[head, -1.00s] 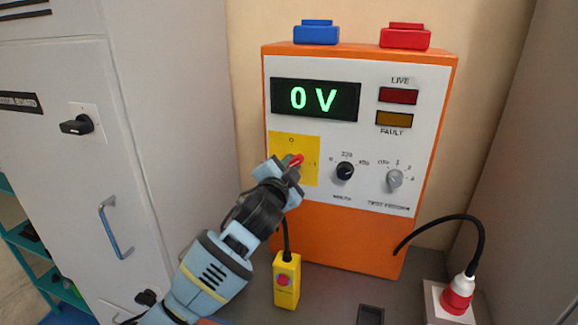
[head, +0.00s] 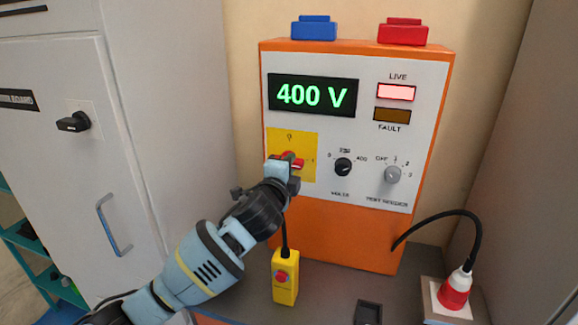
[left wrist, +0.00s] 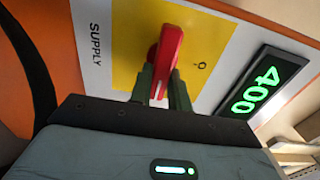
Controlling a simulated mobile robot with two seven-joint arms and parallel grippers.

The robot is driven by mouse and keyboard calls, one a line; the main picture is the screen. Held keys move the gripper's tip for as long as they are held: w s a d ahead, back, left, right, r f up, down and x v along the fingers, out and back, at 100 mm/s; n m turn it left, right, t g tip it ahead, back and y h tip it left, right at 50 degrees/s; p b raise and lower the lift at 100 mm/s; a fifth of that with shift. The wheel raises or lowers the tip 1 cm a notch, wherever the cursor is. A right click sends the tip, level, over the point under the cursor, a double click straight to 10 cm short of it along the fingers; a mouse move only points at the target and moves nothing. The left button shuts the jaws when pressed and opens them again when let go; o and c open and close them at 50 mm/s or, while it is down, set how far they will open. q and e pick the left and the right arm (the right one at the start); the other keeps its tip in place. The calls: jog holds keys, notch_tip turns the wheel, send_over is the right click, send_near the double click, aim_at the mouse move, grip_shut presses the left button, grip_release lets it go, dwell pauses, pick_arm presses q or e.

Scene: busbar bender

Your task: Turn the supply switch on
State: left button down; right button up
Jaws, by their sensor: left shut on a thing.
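The red supply switch (head: 297,162) sits on a yellow plate (head: 306,142) on the orange and white supply box (head: 330,232). In the head view its handle lies roughly level, pointing right toward the "1" mark. My left gripper (head: 286,163) is shut on the handle and hides part of it. The left wrist view shows the red handle (left wrist: 167,58) between the two fingers (left wrist: 160,88), next to the word SUPPLY. The display (head: 313,95) reads 400 V in green, and the LIVE lamp (head: 396,92) is lit. My right gripper is not in view.
A black VOLTS knob (head: 343,167) and a grey knob (head: 393,174) are right of the switch. The FAULT lamp (head: 392,116) is dark amber. A yellow pendant (head: 285,277) with a red button stands below. A red plug (head: 455,291) is at right, a grey cabinet (head: 100,180) at left.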

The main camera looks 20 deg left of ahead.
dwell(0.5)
pick_arm(q)
jog(key=c, duration=1.3)
grip_release()
jog(key=shift+s, duration=0.1)
jog(key=shift+s+a, duration=0.15)
jog(key=shift+s, duration=3.7)
